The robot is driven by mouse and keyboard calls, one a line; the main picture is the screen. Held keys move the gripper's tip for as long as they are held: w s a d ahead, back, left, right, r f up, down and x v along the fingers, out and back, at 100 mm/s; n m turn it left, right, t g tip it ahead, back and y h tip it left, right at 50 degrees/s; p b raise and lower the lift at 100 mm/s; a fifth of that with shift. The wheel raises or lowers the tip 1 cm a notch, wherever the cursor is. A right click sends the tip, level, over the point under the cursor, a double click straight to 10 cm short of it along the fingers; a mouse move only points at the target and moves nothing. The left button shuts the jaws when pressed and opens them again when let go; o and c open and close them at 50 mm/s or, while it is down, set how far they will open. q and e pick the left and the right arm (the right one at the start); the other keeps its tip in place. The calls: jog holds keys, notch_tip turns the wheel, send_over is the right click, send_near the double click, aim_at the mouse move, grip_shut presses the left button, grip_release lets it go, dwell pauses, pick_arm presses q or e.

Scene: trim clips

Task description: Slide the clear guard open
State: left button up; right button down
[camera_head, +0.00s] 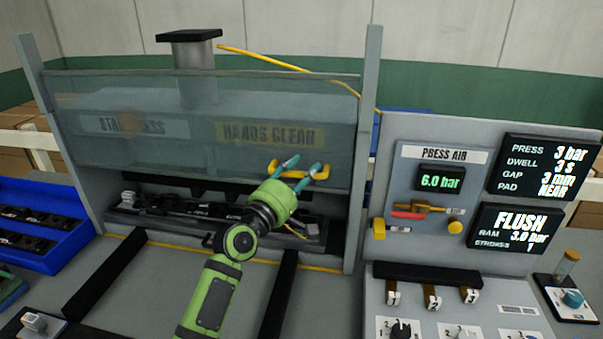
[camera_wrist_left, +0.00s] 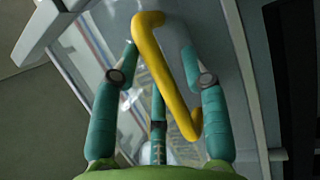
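The clear guard (camera_head: 185,150) is a see-through bluish panel across the front of the press, between two grey posts. Its lower edge hangs above the press bed. A yellow bar handle (camera_head: 278,169) sits low on its right part; it also shows in the left wrist view (camera_wrist_left: 149,45). My left gripper (camera_head: 305,167) is at the handle, its teal fingers spread apart. In the left wrist view the handle runs diagonally between the fingertips (camera_wrist_left: 161,57), and the fingers do not look closed on it. Whether they touch it I cannot tell. My right gripper is out of view.
A dark trim part (camera_head: 185,207) lies in the press bed below the guard. A control panel (camera_head: 480,255) with displays and switches stands at the right. A blue bin (camera_head: 70,255) with black parts is at the left. Two black rails (camera_head: 105,272) run along the table front.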

pick_arm(q)
jog(key=shift+a+f, duration=0.1)
jog(key=v, duration=1.2)
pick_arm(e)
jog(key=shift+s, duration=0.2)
